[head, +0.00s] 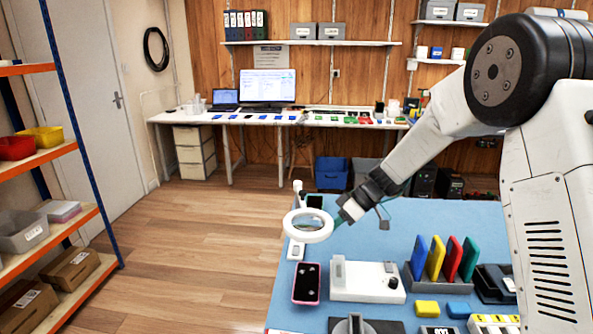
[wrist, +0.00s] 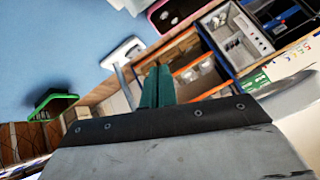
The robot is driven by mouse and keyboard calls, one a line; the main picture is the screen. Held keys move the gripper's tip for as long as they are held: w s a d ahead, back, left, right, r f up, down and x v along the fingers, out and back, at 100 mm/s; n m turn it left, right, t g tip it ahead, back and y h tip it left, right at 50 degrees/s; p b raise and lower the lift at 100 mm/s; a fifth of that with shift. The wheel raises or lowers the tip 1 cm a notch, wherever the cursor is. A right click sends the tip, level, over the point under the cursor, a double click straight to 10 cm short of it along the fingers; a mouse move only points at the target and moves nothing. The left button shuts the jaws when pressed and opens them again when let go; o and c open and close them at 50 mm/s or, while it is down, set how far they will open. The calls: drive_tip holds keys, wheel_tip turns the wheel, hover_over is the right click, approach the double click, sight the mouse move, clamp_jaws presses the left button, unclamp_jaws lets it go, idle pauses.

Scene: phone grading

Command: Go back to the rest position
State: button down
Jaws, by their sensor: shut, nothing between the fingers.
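My gripper (head: 345,213) is at the end of my arm, which reaches in from the right over the blue bench mat (head: 420,215). Its fingers are together and empty, close to the white ring lamp (head: 290,226); I cannot tell whether they touch it. In the wrist view the green fingers (wrist: 154,88) show side by side with nothing held. A pink-edged phone (head: 306,284) lies on the mat below the ring lamp. A green-edged phone (wrist: 55,103) shows at the left in the wrist view.
A white device (head: 350,285) and a rack holding blue, yellow, red and green upright plates (head: 453,258) stand on the mat. Orange-edged shelves (head: 70,215) stand at the left. A far bench (head: 215,117) carries a monitor (head: 267,86). Wooden floor (head: 200,240) between them is clear.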

drive_tip(key=s+d+r+m+h, duration=0.3)
drive_tip(key=s+d+r+m, duration=0.1)
drive_tip(key=s, duration=0.9)
drive_tip(key=s+d+r+m+t+h, duration=0.1)
drive_tip(key=s+d+r+m, duration=0.3)
drive_tip(key=s, duration=0.9)
drive_tip(key=s+d+r+m+h, duration=0.4)
drive_tip(key=s+d+r, duration=0.3)
drive_tip(key=s, duration=0.6)
drive_tip(key=shift+s+m+t+h, duration=0.3)
drive_tip(key=shift+s+m, duration=0.05)
drive_tip(key=shift+m, duration=0.05)
